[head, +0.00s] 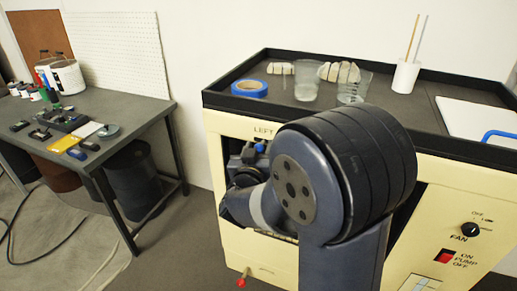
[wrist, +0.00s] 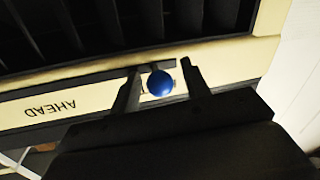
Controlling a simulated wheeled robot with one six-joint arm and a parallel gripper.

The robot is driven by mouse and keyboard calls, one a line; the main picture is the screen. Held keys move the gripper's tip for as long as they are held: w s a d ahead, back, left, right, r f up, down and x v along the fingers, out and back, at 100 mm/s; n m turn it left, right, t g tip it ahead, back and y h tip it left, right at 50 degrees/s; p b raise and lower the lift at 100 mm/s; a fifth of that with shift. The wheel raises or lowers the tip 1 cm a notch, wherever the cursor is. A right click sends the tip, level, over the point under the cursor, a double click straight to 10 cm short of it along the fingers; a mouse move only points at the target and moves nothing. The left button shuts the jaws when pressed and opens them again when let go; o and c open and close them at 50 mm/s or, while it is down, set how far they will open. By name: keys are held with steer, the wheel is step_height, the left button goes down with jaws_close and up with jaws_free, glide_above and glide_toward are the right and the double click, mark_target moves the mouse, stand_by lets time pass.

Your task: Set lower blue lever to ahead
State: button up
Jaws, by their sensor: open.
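The blue ball knob (wrist: 161,83) of a lever shows in the wrist view, between the two fingers of my gripper (wrist: 160,68). The gripper is open, with a finger on each side of the knob and gaps visible beside it. The word AHEAD (wrist: 50,108) is printed upside down on the cream panel, left of the knob. Another label is mostly hidden behind the knob and finger. In the head view my arm hides the knob and the gripper's fingertips.
The cream machine (head: 228,143) has a black tray top holding blue tape (head: 249,88) and cups. A red-tipped lever (head: 241,282) sticks out low at its front. The fan knob (head: 470,229) and red pump switch (head: 446,257) are at right. A cluttered grey workbench (head: 150,110) stands left.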

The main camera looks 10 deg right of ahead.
jaws_close()
stand_by(0.4)
steer(key=shift+s+d, duration=0.1)
steer(key=s+d+b, duration=0.3)
steer(key=s+d, duration=0.5)
steer(key=d, duration=0.4)
steer(key=shift+s, duration=0.4)
jaws_free()
